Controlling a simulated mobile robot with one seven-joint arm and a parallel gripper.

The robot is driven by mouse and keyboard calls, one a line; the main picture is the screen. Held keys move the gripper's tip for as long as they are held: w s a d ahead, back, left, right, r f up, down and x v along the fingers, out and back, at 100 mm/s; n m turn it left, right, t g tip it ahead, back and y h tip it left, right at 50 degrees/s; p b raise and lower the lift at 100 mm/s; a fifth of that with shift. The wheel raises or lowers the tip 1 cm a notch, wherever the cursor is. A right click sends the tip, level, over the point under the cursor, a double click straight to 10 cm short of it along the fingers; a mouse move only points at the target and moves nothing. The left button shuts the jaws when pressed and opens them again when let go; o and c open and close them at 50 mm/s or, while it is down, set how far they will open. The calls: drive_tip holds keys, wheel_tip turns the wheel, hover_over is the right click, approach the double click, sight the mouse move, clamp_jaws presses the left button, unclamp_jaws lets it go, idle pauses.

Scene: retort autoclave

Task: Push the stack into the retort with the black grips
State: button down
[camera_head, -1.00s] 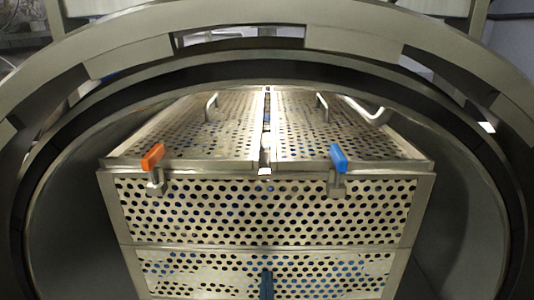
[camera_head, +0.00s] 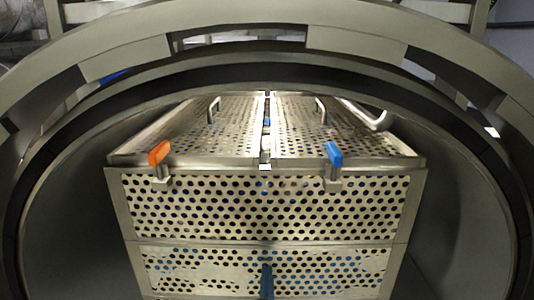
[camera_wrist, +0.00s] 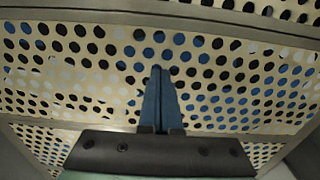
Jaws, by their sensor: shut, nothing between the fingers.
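The stack (camera_head: 265,245) is made of perforated metal baskets, one above another, standing inside the round mouth of the retort (camera_head: 470,215). An orange grip (camera_head: 159,152) and a blue grip (camera_head: 334,153) sit on its upper front edge; no black grips can be made out on it. My gripper (camera_head: 266,267) is low at the middle of the front face, shut and empty. In the wrist view its dark blue fingers (camera_wrist: 160,70) point at the perforated panel (camera_wrist: 225,75). The tips look at or very near the panel; contact cannot be confirmed. The stack's lower part is cut off.
The retort's thick metal rim (camera_head: 250,75) arches over the stack. Clear gaps show between the stack and the retort walls on both sides. Wire handles (camera_head: 213,110) stand up from the lids.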

drive_tip(key=shift+w+r, duration=0.2)
drive_tip(key=shift+w, duration=0.05)
drive_tip(key=s+p, duration=0.2)
drive_tip(key=s, duration=0.6)
drive_tip(key=shift+f, duration=0.35)
